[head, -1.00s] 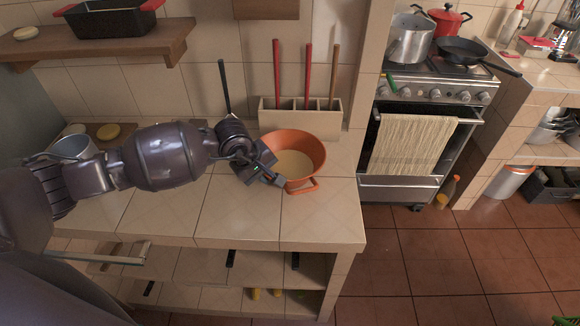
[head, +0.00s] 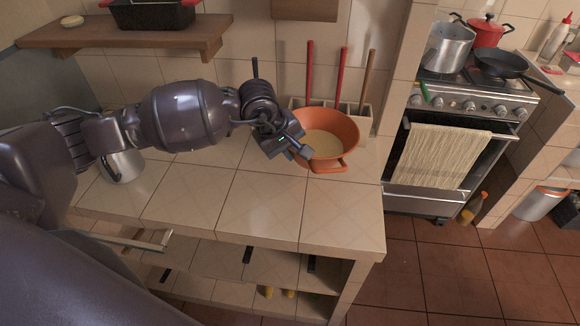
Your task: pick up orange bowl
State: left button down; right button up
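The orange bowl (head: 345,128) stands upright on the tiled counter, with a pale inside and a handle loop at its front. My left gripper (head: 298,146) is at the bowl's left rim, overlapping it in the head view. Its fingers are small and partly hidden, so I cannot tell whether they touch or close on the rim. The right gripper is not in view.
A beige utensil holder (head: 363,122) with red and wooden handles stands right behind the bowl. A metal pot (head: 122,163) is at the counter's left. A wooden shelf (head: 130,37) hangs above my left arm. Bare counter (head: 260,205) lies in front.

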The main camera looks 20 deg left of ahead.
pick_arm(q)
notch_tip(320, 180, up, 12)
dwell(0.3)
jog(key=shift+f, duration=0.1)
dwell(0.4)
